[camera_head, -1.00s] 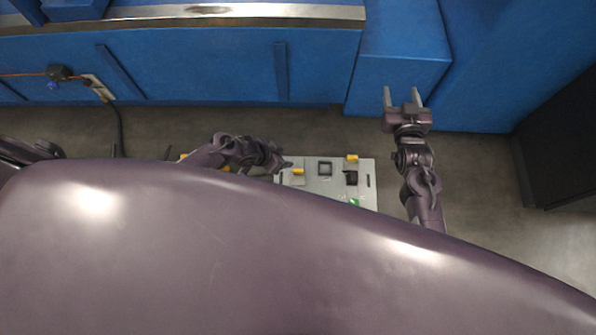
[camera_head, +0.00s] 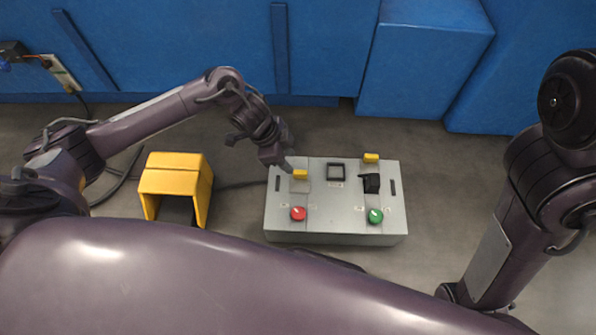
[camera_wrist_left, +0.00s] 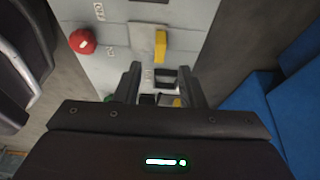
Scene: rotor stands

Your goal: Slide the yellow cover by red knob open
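A grey control box (camera_head: 335,225) lies on the floor with a red knob (camera_head: 298,213) at its front left. Behind that knob is the cover, a grey plate with a yellow tab (camera_head: 300,174). The tab also shows in the left wrist view (camera_wrist_left: 161,42), near the red knob (camera_wrist_left: 83,41). My left gripper (camera_head: 287,165) is close behind and left of the tab, above the box's rear left edge. In the wrist view its two fingers (camera_wrist_left: 160,80) are apart with nothing held between them; the tab lies beyond their tips. My right gripper is out of view.
The box also carries a green knob (camera_head: 375,216), a black switch (camera_head: 370,183), a dark square frame (camera_head: 336,171) and a second yellow tab (camera_head: 371,158). A yellow housing (camera_head: 175,180) stands left of it. Blue cabinets (camera_head: 425,60) line the back.

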